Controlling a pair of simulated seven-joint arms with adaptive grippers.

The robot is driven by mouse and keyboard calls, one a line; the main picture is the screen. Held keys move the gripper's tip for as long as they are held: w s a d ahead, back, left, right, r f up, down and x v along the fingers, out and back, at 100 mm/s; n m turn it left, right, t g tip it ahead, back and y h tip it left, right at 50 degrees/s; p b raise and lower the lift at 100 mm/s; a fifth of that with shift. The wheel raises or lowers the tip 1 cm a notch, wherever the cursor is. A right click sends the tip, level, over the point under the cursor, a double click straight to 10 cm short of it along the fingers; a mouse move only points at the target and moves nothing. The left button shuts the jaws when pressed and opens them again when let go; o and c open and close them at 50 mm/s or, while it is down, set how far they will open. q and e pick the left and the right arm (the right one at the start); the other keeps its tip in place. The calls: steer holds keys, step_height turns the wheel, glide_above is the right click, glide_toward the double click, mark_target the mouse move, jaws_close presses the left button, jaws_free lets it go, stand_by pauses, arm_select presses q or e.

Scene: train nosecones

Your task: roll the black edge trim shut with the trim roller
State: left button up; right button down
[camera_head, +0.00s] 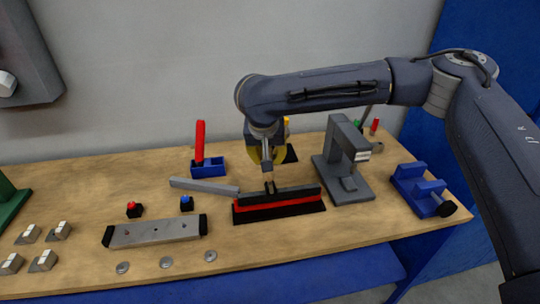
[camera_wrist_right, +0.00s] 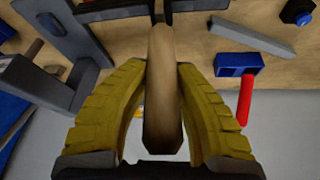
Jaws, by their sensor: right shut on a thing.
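The black edge trim (camera_head: 300,192) stands upright along a black base with a red strip (camera_head: 280,206), at the front middle of the bench. My right gripper (camera_head: 266,156) has yellow fingers and points down above the trim's left half. In the right wrist view, its fingers (camera_wrist_right: 164,110) are shut on the wooden handle (camera_wrist_right: 162,85) of the trim roller. The roller's dark fork (camera_head: 270,187) is at the trim's top edge, left of its middle; I cannot tell whether it touches. My left gripper is not in view.
A grey press (camera_head: 347,165) stands close right of the trim, with a blue clamp (camera_head: 422,190) beyond. A grey bar (camera_head: 204,186) and a blue holder with a red-handled tool (camera_head: 200,142) lie left and behind. A metal plate (camera_head: 155,232) lies front left.

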steer(key=shift+s+a, duration=0.15)
steer(key=shift+a, duration=1.1)
steer(key=shift+s+a, duration=0.2)
steer(key=shift+a, duration=1.15)
steer(key=shift+s+a, duration=0.15)
steer(key=shift+a, duration=1.1)
steer(key=shift+r, duration=0.1)
steer(key=shift+r, duration=2.45)
